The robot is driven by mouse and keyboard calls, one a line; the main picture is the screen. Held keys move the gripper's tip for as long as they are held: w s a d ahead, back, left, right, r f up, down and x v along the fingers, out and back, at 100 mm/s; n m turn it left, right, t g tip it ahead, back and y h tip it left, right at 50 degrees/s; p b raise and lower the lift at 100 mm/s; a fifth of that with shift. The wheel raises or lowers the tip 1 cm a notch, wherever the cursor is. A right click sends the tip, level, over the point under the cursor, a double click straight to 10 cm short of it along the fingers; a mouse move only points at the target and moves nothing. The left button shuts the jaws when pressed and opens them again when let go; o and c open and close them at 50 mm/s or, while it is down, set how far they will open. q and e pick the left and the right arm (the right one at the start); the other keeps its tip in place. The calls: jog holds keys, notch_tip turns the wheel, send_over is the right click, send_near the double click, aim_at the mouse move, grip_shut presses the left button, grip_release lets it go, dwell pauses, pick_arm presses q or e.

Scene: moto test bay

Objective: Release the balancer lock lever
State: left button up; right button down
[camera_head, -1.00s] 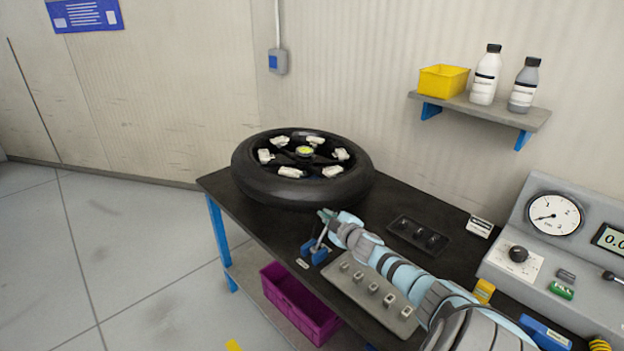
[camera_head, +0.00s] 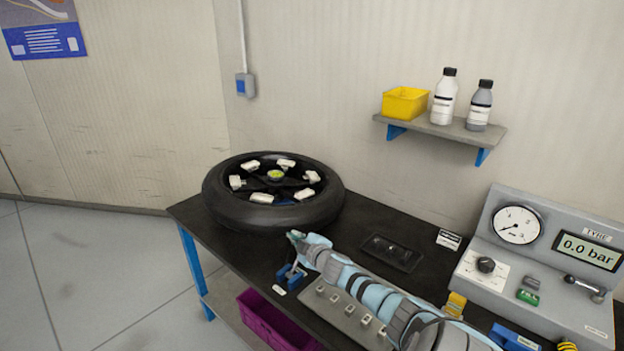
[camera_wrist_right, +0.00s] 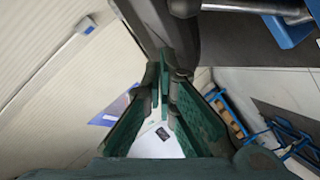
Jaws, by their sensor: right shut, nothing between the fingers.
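A small blue clamp block (camera_head: 290,276) with a thin grey lever (camera_head: 298,260) stands at the table's front edge, before the black wheel (camera_head: 272,216). I take this to be the lock lever. My right gripper (camera_head: 296,238) is just above and beyond the lever, near the tyre's right side; my forearm partly covers the lever's upper end. In the wrist view the dark green fingers (camera_wrist_right: 163,80) are shut and empty. A blue bracket (camera_wrist_right: 290,32) with a grey cylinder (camera_wrist_right: 257,7) shows there at top right. Contact with the lever cannot be told. My left gripper is out of view.
The dark table (camera_head: 190,206) carries a grey tray (camera_head: 335,312) of small pieces and a black tray (camera_head: 392,252). A gauge panel (camera_head: 470,262) reading 0.0 bar stands at right. A purple crate (camera_head: 262,322) is below. A wall shelf (camera_head: 440,128) holds bottles.

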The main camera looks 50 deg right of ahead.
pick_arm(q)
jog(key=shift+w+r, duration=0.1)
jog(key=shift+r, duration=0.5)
pick_arm(e)
jog(key=r+v, duration=0.2)
jog(key=v, duration=0.8)
jog(key=shift+w, duration=0.15)
jog(key=shift+a, duration=0.1)
